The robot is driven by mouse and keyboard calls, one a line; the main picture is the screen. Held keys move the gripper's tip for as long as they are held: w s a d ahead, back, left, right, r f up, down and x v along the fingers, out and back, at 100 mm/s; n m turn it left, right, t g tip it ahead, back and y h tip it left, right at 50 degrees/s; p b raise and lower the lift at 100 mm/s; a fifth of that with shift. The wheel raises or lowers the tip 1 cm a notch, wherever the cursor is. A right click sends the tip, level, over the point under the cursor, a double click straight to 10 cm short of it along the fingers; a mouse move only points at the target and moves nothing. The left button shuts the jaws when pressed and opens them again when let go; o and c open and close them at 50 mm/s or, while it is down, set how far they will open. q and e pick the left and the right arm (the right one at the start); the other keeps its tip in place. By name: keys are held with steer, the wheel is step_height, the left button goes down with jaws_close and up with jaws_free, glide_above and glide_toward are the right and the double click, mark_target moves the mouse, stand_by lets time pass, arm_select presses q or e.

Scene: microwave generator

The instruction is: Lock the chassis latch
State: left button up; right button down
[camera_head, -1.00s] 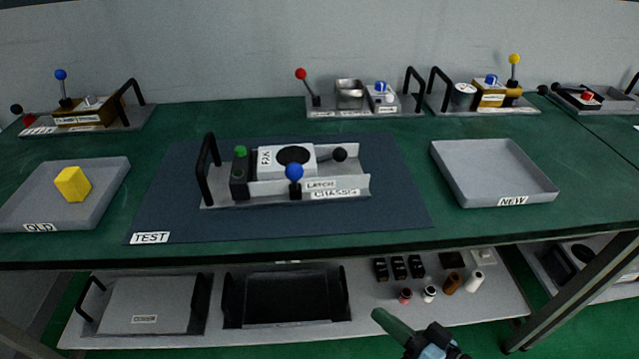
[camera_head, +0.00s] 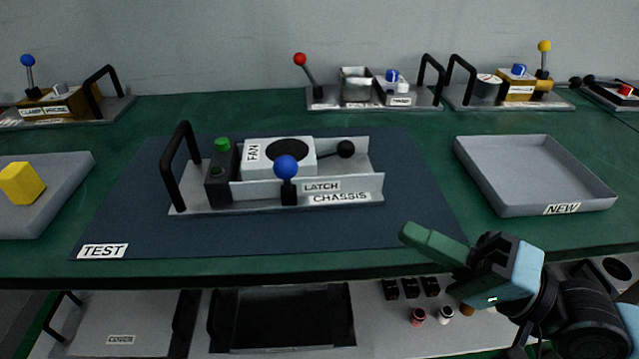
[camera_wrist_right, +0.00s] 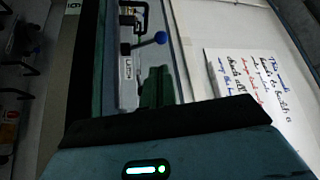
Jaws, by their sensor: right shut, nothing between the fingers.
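The chassis (camera_head: 280,200) is a grey tray with a black handle at its left end, standing on the dark TEST mat. The latch (camera_head: 286,170) is a short black lever with a blue ball, standing about upright at the chassis's front edge, left of the LATCH label (camera_head: 321,187). The blue ball also shows in the right wrist view (camera_wrist_right: 160,38), beyond the fingers. My right gripper (camera_head: 430,242) has green fingers, is shut and empty, and is in front of and to the right of the chassis, apart from the latch. My left gripper is not in view.
A white fan unit (camera_head: 278,157) and a green-button block (camera_head: 222,172) sit on the chassis. A NEW tray (camera_head: 535,175) is at right, and a tray with a yellow block (camera_head: 22,183) at left. Levered fixtures line the back. The mat between gripper and chassis is clear.

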steer(key=shift+r, duration=0.1)
stand_by(0.3)
steer(key=p, duration=0.8)
glide_toward(296, 172)
steer(key=x, duration=0.5)
steer(key=shift+w+a, duration=0.15)
steer(key=shift+a, duration=0.05)
steer(key=shift+w+a, duration=0.4)
steer(key=shift+a, duration=0.15)
